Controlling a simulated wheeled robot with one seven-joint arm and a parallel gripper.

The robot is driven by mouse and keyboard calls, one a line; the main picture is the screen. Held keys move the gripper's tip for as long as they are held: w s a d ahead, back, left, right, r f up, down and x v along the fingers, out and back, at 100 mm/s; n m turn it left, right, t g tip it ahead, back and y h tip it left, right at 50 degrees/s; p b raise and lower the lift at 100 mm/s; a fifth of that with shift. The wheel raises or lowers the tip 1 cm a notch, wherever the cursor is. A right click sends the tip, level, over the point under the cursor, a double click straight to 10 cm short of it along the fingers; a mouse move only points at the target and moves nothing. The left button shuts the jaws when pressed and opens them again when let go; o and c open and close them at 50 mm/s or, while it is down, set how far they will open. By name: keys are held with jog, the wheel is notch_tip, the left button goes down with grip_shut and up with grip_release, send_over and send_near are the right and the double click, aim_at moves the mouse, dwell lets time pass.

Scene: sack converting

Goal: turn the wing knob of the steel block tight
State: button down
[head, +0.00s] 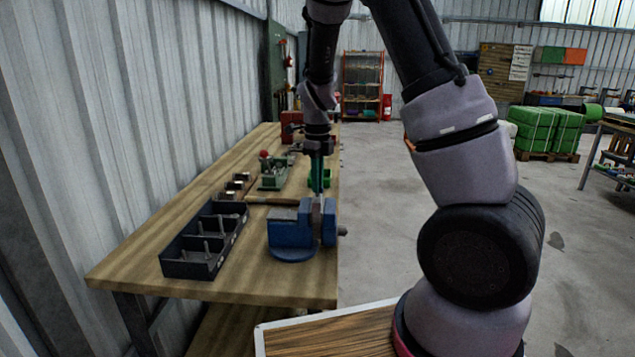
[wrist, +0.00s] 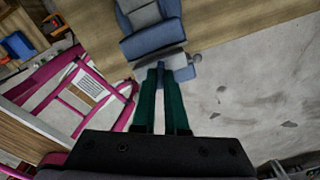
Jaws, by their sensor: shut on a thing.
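The steel block (wrist: 174,60) is a small grey piece at the front of the blue vise (head: 288,233); the vise also shows in the wrist view (wrist: 150,46). My gripper (head: 318,192) points straight down over the jaw end of the vise. Its two green fingers (wrist: 162,74) are close together in the wrist view. They are shut on a narrow bluish piece, the wing knob (wrist: 160,70), at the edge of the block. The fingers hide most of the knob, so its angle is unclear.
A dark divided bin (head: 205,243) with upright pins stands left of the vise on the wooden bench (head: 135,265). Open floor lies right of the bench.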

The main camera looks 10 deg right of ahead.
jog(key=shift+m, duration=0.4)
jog(key=c, duration=0.9)
grip_release()
jog(key=shift+c, duration=0.2)
notch_tip(320, 180, up, 11)
jog(key=shift+f, duration=0.1)
